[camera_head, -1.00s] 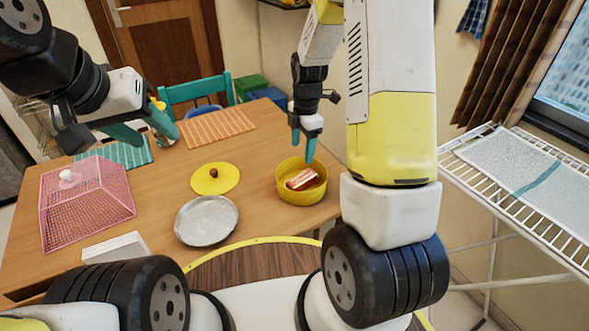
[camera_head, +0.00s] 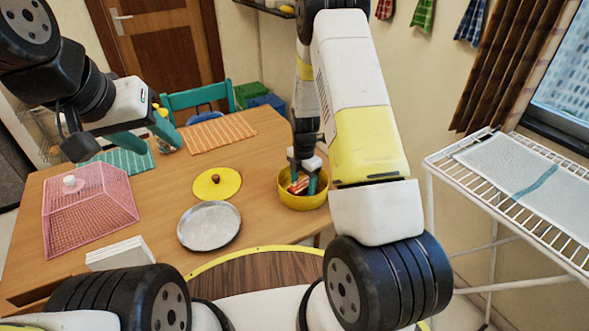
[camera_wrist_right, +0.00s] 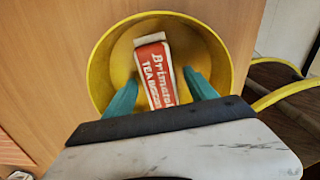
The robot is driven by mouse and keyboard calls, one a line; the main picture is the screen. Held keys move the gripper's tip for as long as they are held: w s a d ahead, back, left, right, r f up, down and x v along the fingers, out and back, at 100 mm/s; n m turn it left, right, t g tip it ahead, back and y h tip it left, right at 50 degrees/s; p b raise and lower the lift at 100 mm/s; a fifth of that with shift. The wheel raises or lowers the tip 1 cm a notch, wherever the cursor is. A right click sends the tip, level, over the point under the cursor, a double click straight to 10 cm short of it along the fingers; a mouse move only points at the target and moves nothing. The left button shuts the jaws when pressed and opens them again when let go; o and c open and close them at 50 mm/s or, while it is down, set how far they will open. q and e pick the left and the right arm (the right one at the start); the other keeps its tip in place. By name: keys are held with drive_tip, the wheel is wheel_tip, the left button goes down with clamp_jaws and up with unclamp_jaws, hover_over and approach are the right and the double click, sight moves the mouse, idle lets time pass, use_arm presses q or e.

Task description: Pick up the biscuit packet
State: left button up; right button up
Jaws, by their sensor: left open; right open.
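The biscuit packet (camera_wrist_right: 155,75), red and white with lettering, lies inside a round yellow bowl (camera_wrist_right: 103,82). In the head view the packet (camera_head: 299,185) is partly hidden by my right gripper, and the yellow bowl (camera_head: 303,202) stands at the table's right side. My right gripper (camera_head: 306,184) points down into the bowl with its teal fingers open. In the right wrist view the right gripper (camera_wrist_right: 160,92) has one finger on each side of the packet's lower part. My left gripper (camera_head: 142,141) is open and empty above the table's left side.
A yellow lid (camera_head: 232,188) and a metal plate (camera_head: 210,226) lie left of the bowl. A pink mesh cover (camera_head: 88,213) and a white stack (camera_head: 119,254) are further left. Striped mats (camera_head: 219,131) lie at the back. A wire rack (camera_head: 540,225) stands at right.

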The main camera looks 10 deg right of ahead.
clamp_jaws()
drive_tip(key=shift+r, duration=0.1)
